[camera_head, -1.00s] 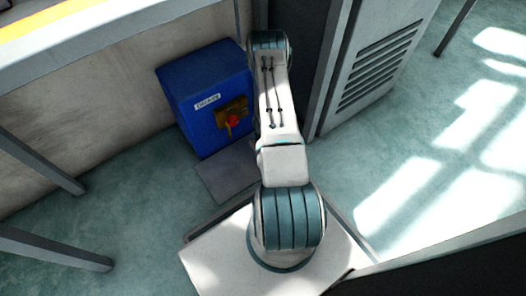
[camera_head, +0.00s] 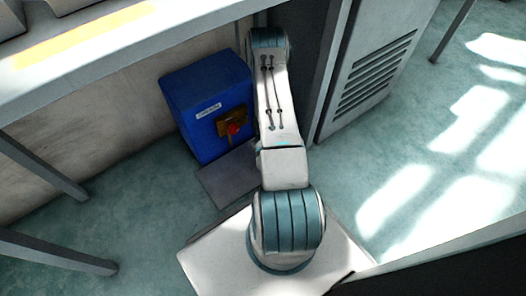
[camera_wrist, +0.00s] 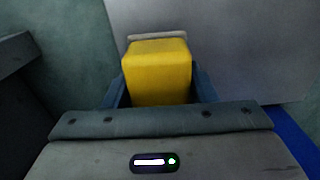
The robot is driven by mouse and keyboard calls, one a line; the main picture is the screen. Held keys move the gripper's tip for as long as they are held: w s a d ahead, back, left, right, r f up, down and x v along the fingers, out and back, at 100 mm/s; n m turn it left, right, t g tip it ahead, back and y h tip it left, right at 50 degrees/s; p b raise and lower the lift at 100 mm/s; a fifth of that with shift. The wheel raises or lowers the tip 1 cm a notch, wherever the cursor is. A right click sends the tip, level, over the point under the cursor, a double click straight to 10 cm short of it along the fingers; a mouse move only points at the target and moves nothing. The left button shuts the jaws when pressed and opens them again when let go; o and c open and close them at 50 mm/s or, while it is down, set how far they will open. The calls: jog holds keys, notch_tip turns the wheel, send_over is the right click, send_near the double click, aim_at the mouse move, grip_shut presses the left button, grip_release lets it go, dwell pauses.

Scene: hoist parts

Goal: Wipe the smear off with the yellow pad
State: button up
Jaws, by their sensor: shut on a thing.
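The yellow pad (camera_wrist: 158,72) is held between the two fingers of my gripper (camera_wrist: 160,88) in the wrist view. A thin pale strip shows at the pad's far end. A plain grey surface (camera_wrist: 240,45) lies beyond the pad; I cannot tell whether the pad touches it. No smear can be made out in either view. In the head view my arm reaches away past the blue box, and my gripper is hidden there.
A blue box (camera_head: 188,108) with a label and a red knob (camera_head: 234,129) stands left of my arm. A grey vented cabinet (camera_head: 368,75) stands to the right. A pale bench (camera_head: 120,60) runs across the upper left. Open floor (camera_head: 440,190) lies at the right.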

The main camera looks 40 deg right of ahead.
jog(key=s+r+p, duration=0.3)
jog(key=s+p, duration=0.1)
jog(key=s, duration=0.4)
jog(key=shift+s+r, duration=0.2)
jog(key=shift+r, duration=0.2)
notch_tip(320, 180, up, 2)
jog(key=shift+p, duration=1.1)
